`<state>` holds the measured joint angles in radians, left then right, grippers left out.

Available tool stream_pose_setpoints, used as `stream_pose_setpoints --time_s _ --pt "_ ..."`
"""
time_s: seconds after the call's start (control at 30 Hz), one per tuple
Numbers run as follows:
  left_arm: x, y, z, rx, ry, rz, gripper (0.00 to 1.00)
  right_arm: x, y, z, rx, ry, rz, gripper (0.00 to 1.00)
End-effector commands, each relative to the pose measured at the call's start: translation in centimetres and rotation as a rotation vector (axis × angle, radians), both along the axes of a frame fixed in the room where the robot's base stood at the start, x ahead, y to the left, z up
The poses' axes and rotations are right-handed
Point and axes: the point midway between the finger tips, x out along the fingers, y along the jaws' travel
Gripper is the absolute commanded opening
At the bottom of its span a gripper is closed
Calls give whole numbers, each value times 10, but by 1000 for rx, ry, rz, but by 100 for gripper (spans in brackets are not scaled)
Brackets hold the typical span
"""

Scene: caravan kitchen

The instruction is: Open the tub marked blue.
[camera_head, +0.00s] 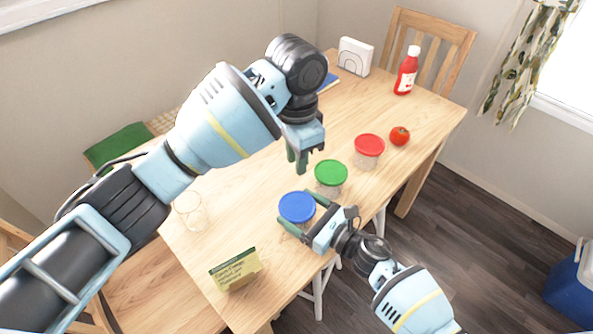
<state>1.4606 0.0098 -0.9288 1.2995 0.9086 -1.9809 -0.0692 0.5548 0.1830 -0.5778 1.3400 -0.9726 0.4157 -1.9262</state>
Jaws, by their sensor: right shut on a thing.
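The tub with the blue lid (297,206) stands upright on the wooden table near its front edge, its lid on. My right gripper (303,212) reaches in from the lower right and is shut on this tub, one finger on each side. My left gripper (297,164) is empty and points down above the table, higher than the tub and behind it in the picture. Whether its fingers are apart is unclear from this angle. A green-lidded tub (331,173) and a red-lidded tub (369,145) stand in a row to the right.
On the table (205,262) are a clear glass (190,212), a green and yellow box (235,269), a tomato (400,136), a red bottle (407,72) and a white napkin holder (355,56). The green tub stands close to my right gripper. A blue cooler (570,290) sits on the floor.

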Motion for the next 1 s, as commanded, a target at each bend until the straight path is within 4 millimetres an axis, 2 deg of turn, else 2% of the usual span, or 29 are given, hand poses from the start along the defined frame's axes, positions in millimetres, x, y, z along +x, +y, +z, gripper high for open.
stream_pose_setpoints --time_s 0.2,0.47,0.5,0.6,0.87,1.0 --pt "0 0 15 0 0 0 23 0 0 0 0 0 0 40" --pt "0 0 16 0 1 0 23 0 0 0 0 0 0 40" --pt "0 0 16 0 1 0 23 0 0 0 0 0 0 85" --pt "0 0 16 0 1 0 23 0 0 0 0 0 0 98" --pt "0 0 15 0 1 0 23 -1 -1 0 0 0 0 100" --pt "0 0 14 -1 3 0 23 -7 -10 -1 -1 1 -1 100"
